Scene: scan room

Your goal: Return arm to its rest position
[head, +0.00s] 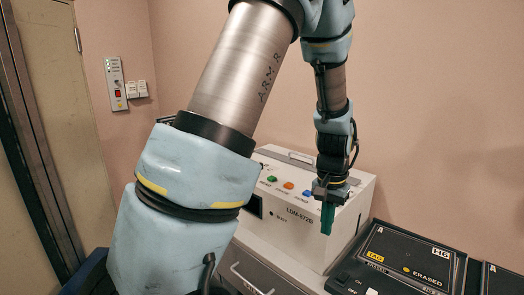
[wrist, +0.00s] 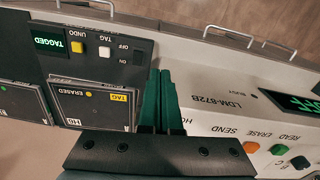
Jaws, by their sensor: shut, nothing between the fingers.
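My gripper (head: 327,218) points straight down at the end of my raised, bent arm in the head view. Its green fingers are shut together with nothing between them. In the wrist view the fingers (wrist: 156,105) lie side by side above the gap between a white machine and a dark panel. The gripper hangs in front of the white machine's right part in the head view and seems apart from it. My arm hides part of the machine and the wall.
The white LDM-872B machine (head: 345,222) has coloured buttons on top and stands on a cabinet with drawers (head: 262,262). A black panel (head: 385,262) with "ERASED" and TAG labels lies at the right. A wall switch plate (head: 115,84) and door (head: 50,50) are at the left.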

